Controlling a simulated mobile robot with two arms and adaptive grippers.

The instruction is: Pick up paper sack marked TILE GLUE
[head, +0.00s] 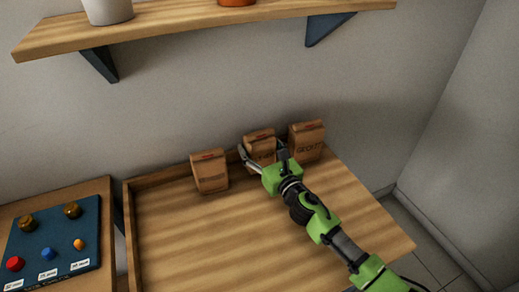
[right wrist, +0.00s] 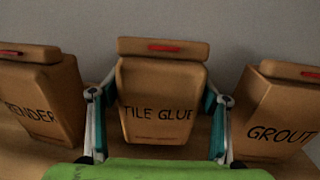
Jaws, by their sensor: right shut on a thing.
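The paper sack marked TILE GLUE (right wrist: 162,90) is brown with a folded top and a red strip. In the right wrist view it stands between the fingers of my right gripper (right wrist: 158,112), which is shut on its sides. In the head view the sack (head: 259,146) is the middle one of three at the back of the wooden table, partly hidden by my right gripper (head: 264,156). I cannot tell whether its base is clear of the table. My left gripper is not in view.
A sack marked RENDER (right wrist: 40,100) stands left, also in the head view (head: 209,172). A sack marked GROUT (right wrist: 278,112) stands close on the right, also in the head view (head: 307,141). The wooden table (head: 240,235) is clear in front. A shelf (head: 190,27) hangs above.

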